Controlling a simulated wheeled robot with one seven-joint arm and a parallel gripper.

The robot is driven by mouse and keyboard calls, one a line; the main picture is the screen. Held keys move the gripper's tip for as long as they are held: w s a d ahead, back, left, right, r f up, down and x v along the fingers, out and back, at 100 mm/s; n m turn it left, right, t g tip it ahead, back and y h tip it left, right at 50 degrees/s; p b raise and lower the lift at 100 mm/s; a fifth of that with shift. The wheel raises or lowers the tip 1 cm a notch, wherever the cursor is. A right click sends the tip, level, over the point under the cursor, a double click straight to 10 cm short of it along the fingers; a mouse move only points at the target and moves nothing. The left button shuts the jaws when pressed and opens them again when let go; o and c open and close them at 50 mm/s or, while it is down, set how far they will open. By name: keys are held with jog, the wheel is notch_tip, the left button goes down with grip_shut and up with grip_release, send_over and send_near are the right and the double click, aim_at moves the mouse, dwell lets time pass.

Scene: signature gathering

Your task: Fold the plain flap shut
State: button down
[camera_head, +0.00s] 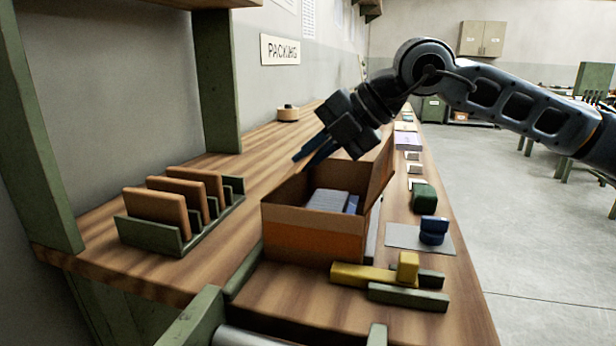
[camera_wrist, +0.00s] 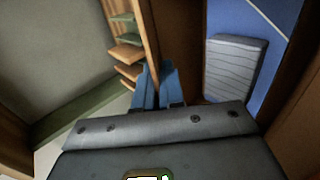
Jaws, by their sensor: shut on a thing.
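An open brown cardboard box (camera_head: 310,241) stands on the bench. A grey ribbed block (camera_head: 327,200) lies inside it, and it also shows in the wrist view (camera_wrist: 233,68) against a blue surface. One flap (camera_head: 378,170) stands raised at the box's right side. My gripper (camera_head: 312,153) is above the box's far left edge, its blue fingers pointing down and left. In the wrist view my fingers (camera_wrist: 158,88) are shut on a thin brown panel (camera_wrist: 147,38) beside the box's inside, seemingly a flap. I cannot see any marking on it.
A green rack (camera_head: 152,233) with several brown panels stands left of the box. A yellow tool (camera_head: 362,275) and green bars (camera_head: 408,297) lie in front. A dark blue stamp-like object (camera_head: 433,230) stands on a grey mat (camera_head: 405,237) at right. A small round roll (camera_head: 288,113) sits behind.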

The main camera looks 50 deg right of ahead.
jog(key=shift+s+f+t+b, duration=0.15)
jog(key=shift+t+b, duration=0.15)
jog(key=shift+b, duration=0.4)
jog(key=c, duration=1.3)
grip_release()
jog(key=v, duration=0.7)
jog(key=shift+s+d+r+p, duration=0.2)
jog(key=shift+s+d+p, duration=0.05)
jog(key=shift+p, duration=0.1)
